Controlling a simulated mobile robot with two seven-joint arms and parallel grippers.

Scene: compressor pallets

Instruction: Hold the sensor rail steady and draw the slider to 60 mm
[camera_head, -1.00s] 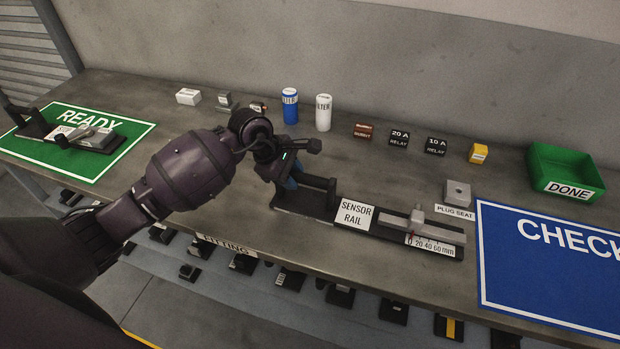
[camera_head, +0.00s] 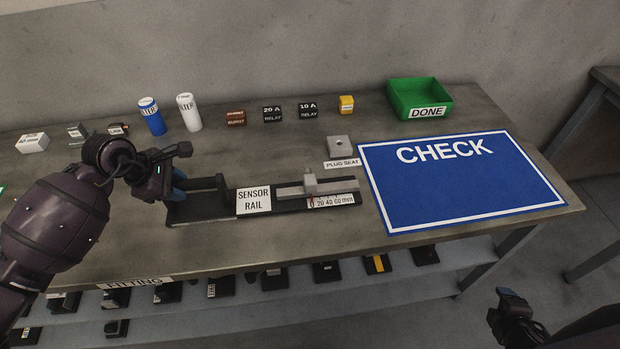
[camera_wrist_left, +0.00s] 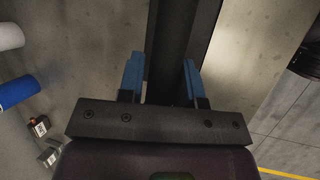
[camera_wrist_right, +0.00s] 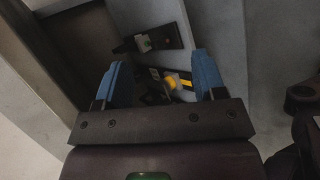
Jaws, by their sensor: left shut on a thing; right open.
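The sensor rail (camera_head: 228,215) is a dark base with a handle at its left end and a white label reading SENSOR RAIL. The grey slider (camera_head: 311,184) sits on the right part of the rail, with its red mark near the 0 end of the scale (camera_head: 331,201). My left gripper (camera_head: 178,180) is shut on the rail's handle; the left wrist view shows the dark bar (camera_wrist_left: 164,75) between its blue fingers. My right gripper (camera_head: 512,297) is open and empty, low at the right, off the bench; its spread fingers show in the right wrist view (camera_wrist_right: 160,82).
A plug seat (camera_head: 339,146) stands behind the rail. The blue CHECK mat (camera_head: 455,190) lies right of it, bare. A green DONE bin (camera_head: 420,97), relays (camera_head: 272,114) and filters (camera_head: 152,118) stand along the back. A shelf with several parts is below the bench.

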